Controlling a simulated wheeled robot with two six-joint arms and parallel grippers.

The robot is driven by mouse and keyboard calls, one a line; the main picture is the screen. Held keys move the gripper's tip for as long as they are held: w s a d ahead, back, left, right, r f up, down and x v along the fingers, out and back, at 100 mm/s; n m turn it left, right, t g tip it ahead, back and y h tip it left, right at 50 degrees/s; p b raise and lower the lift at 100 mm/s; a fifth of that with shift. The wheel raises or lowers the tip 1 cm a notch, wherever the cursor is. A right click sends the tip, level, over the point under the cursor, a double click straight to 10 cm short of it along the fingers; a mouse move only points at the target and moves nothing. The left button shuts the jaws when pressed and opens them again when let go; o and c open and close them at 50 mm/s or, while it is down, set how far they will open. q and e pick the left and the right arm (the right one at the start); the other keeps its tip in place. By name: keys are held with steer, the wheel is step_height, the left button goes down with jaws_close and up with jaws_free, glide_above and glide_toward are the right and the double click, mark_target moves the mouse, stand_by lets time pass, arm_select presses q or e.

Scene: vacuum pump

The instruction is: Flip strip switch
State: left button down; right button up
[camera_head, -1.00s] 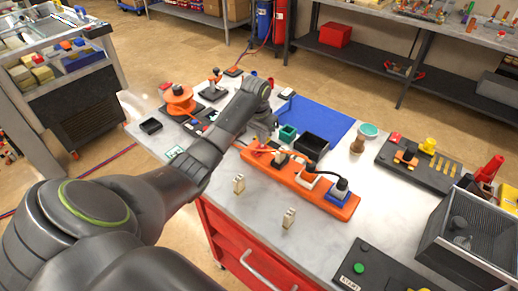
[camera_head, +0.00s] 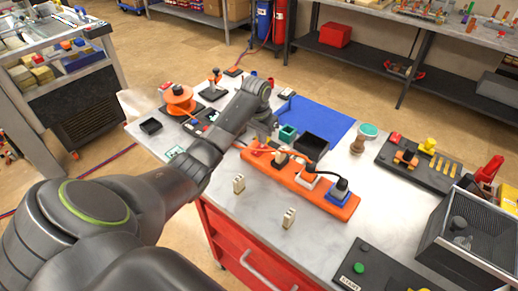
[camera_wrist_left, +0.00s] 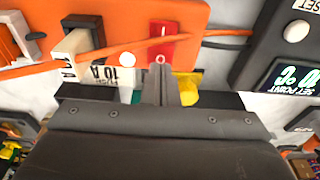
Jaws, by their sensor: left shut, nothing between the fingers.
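The orange power strip (camera_head: 330,195) lies on the bench, with plugs in it. In the left wrist view the strip (camera_wrist_left: 185,14) fills the top, and its red rocker switch (camera_wrist_left: 164,40) is near the middle, with a light mark on it. My right gripper is out of view.
An orange cable (camera_wrist_left: 110,48) and a white plug (camera_wrist_left: 75,55) are beside the switch in the wrist view. A black open box (camera_head: 312,146) stands behind the strip. Two small cream blocks (camera_head: 239,184) (camera_head: 289,218) stand in front. A black panel with a display (camera_wrist_left: 290,75) is near the fingers.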

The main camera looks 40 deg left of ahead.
mark_target(262, 147)
arm_select(q)
steer(key=shift+f+b, duration=0.3)
steer(key=shift+f, duration=0.65)
stand_by(0.6)
step_height(262, 147, up, 7)
steer(key=p, duration=0.8)
steer(key=shift+r+p, duration=0.1)
steer(key=shift+p, duration=0.25)
stand_by(0.4)
